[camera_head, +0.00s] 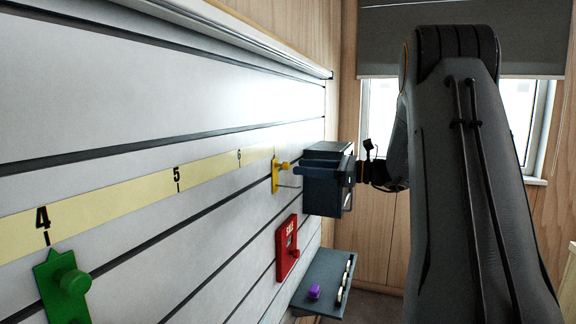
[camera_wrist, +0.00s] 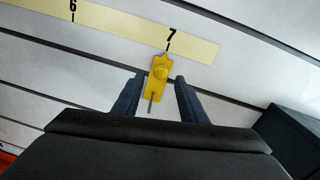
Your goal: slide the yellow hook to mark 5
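The yellow hook (camera_head: 276,173) hangs on the slatted wall near the far end of the yellow number strip. In the wrist view the yellow hook (camera_wrist: 158,72) sits just under the 7 mark (camera_wrist: 169,40), its knob facing me. My gripper (camera_wrist: 153,85) is open, with one finger on each side of the hook and visible gaps to it. In the head view my gripper (camera_head: 296,172) is at the wall by the hook, its fingers partly hidden. Mark 5 (camera_head: 177,180) is on the strip to the left of the hook, with bare strip below its number.
A green hook (camera_head: 66,287) hangs under mark 4 (camera_head: 43,222). A red sign (camera_head: 287,248) is on the wall below the yellow hook. A grey shelf (camera_head: 316,300) with a purple knob-like object (camera_head: 314,291) is lower down. The strip between marks 5 and 6 looks clear.

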